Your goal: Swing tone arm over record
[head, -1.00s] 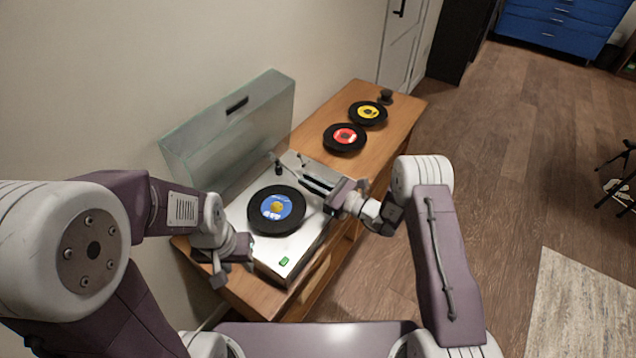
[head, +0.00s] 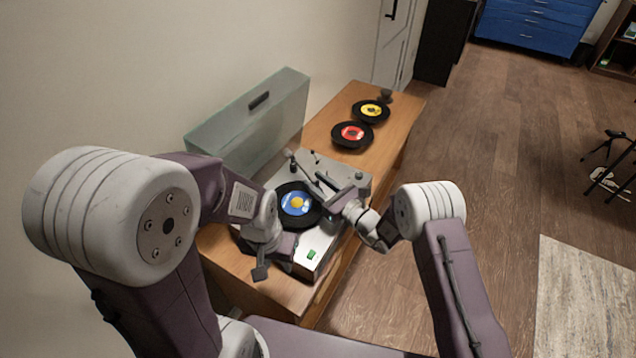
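The record player (head: 325,240) is a silver deck on the wooden cabinet, its clear lid raised. A black record with a blue label (head: 297,203) lies on the platter. The tone arm (head: 317,168) seems to be the thin part at the deck's back right, beside the record; its head end is hard to make out. My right gripper (head: 330,188) is low over the deck's right side, by the record's right edge. Whether its fingers touch the tone arm is unclear. My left gripper (head: 262,268) hangs at the deck's front left corner, partly hiding the deck. Its finger gap does not show clearly.
The raised lid (head: 250,120) stands along the wall side. Two more records, one with a red label (head: 352,133) and one with a yellow label (head: 371,110), lie farther back on the wooden cabinet (head: 325,118).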

